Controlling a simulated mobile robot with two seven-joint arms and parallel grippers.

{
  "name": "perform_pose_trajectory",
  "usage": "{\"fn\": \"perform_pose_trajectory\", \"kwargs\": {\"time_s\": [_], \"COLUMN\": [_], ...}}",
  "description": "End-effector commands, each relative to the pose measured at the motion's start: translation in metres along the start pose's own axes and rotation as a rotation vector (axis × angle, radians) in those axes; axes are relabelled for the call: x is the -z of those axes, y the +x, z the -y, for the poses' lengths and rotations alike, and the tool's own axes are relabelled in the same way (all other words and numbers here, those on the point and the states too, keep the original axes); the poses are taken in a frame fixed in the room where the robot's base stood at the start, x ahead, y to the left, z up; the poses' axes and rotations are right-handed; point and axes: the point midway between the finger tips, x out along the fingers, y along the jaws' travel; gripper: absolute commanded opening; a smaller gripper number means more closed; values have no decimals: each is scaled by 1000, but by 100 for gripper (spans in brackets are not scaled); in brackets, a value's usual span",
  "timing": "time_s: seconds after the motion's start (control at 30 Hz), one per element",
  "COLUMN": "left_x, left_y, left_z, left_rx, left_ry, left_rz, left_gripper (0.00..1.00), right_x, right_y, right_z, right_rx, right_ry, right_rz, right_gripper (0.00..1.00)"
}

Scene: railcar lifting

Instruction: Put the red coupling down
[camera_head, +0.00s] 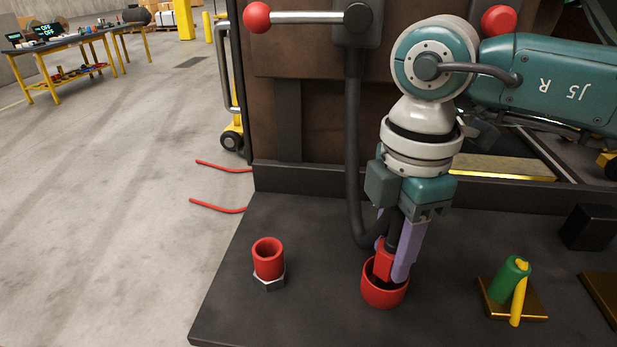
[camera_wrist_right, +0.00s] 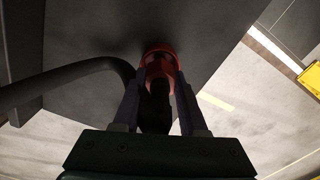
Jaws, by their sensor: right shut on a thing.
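My right gripper (camera_head: 391,262) points down in the head view, its purple fingers shut on the red coupling (camera_head: 382,262). The coupling sits at the end of a black hose (camera_head: 353,170) and its lower end is at the mouth of a round red cup (camera_head: 384,294) on the dark deck. The cup's rim hides that lower end, so I cannot tell how deep it sits or whether it touches the bottom. In the wrist view the coupling (camera_wrist_right: 160,70) is between both fingers, with the red cup's rim (camera_wrist_right: 159,49) beyond it. My left gripper is not in view.
A red socket on a hex nut (camera_head: 268,262) stands left on the dark deck (camera_head: 310,310). A green and a yellow piece (camera_head: 513,285) stand on a brass plate at right. A lever with a red ball (camera_head: 257,17) is above left. Deck between socket and cup is clear.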

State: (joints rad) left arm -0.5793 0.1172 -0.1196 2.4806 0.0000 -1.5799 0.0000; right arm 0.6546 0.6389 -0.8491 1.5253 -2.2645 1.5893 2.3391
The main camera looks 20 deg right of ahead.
Motion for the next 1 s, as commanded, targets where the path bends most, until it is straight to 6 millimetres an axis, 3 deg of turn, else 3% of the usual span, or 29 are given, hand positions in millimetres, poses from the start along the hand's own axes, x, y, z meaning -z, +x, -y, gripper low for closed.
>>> {"fn": "perform_pose_trajectory", "kwargs": {"time_s": [0.27,0.3,0.53,0.87,1.0], "left_x": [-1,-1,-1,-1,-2], "left_y": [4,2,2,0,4], "left_z": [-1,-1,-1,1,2], "left_rx": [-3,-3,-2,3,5], "left_ry": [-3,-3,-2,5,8], "left_rz": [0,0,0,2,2], "left_gripper": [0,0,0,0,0], "right_x": [0,0,0,0,0], "right_y": [4,3,2,-4,-25], "right_z": [0,0,0,-1,-1], "right_rx": [0,0,1,-2,-6], "right_ry": [0,0,0,0,-1], "right_rz": [0,0,0,-1,-1], "right_gripper": [0,46,72,72,72]}}
